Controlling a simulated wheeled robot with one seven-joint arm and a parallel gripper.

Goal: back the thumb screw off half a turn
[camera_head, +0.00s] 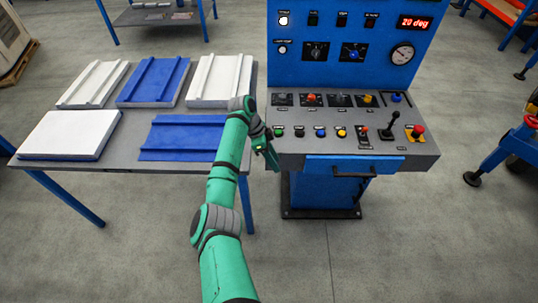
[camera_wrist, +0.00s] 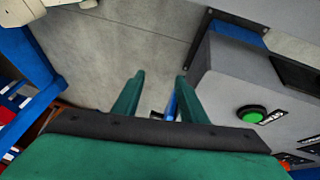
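I cannot pick out a thumb screw with certainty in either view. The grey sloped control panel (camera_head: 300,149) carries rows of buttons, knobs and switches. My gripper (camera_head: 274,163) is at the panel's left edge, pointing down and forward. In the wrist view my gripper (camera_wrist: 160,82) has its two green fingers apart. A narrow blue piece (camera_wrist: 171,108) shows between the fingers; I cannot tell what it is or whether it touches them. A green button (camera_wrist: 251,114) sits on the panel to the right of the fingers.
A black-knobbed lever (camera_head: 391,124) and a red button (camera_head: 418,131) stand at the panel's right. The blue upright board (camera_head: 335,72) carries a red display reading 20 deg (camera_head: 414,23) and a round gauge (camera_head: 402,53). A table (camera_head: 120,158) with white and blue panels stands left.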

